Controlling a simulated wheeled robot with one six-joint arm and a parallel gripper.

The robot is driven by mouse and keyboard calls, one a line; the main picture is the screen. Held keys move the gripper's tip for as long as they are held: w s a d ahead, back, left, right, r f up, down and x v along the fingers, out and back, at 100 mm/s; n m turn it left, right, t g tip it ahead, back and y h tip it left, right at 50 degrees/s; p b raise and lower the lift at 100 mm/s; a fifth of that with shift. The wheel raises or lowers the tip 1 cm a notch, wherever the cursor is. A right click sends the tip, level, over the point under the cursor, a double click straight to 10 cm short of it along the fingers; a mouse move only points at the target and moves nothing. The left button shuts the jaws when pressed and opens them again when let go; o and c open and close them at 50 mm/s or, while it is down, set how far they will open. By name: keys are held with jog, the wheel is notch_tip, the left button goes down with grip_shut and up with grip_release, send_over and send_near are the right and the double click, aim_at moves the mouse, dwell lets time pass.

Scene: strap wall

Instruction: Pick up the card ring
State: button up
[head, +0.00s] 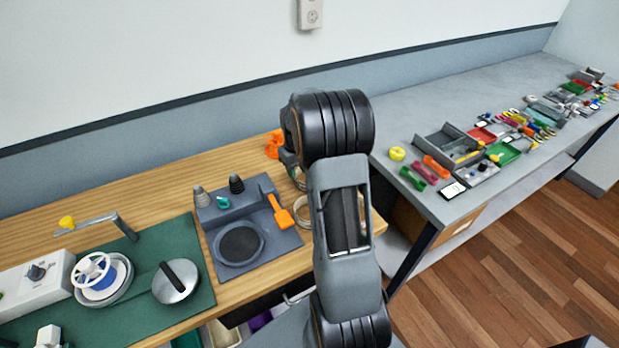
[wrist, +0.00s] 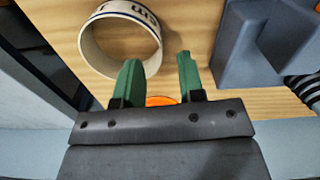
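The card ring (wrist: 148,61) is a cream band with dark printed letters and a dark stripe. It lies on the wooden counter in the upper left of the wrist view. In the head view a pale ring (head: 297,219) shows partly behind my arm, right of the grey station. My gripper (wrist: 157,66) has two green fingers standing apart with nothing held between them. The left fingertip overlaps the ring's near edge in the wrist view; I cannot tell whether it touches. In the head view my arm mostly hides the gripper.
The grey station (head: 283,240) with an orange spatula (head: 282,212) stands close to the ring's left. An orange thing (head: 273,144) lies behind, near the wall. The counter's edge is close to the ring. A grey table (head: 420,125) with many small items is at right.

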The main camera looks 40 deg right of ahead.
aim_at(298, 181)
jog(key=shift+w+d+f+p, duration=0.1)
jog(key=shift+f+p, duration=0.2)
jog(key=shift+f, duration=1.15)
jog(key=shift+w+f+p, duration=0.1)
jog(key=shift+f+p, duration=0.15)
jog(key=shift+f, duration=1.15)
jog(key=shift+c, duration=0.3)
grip_shut()
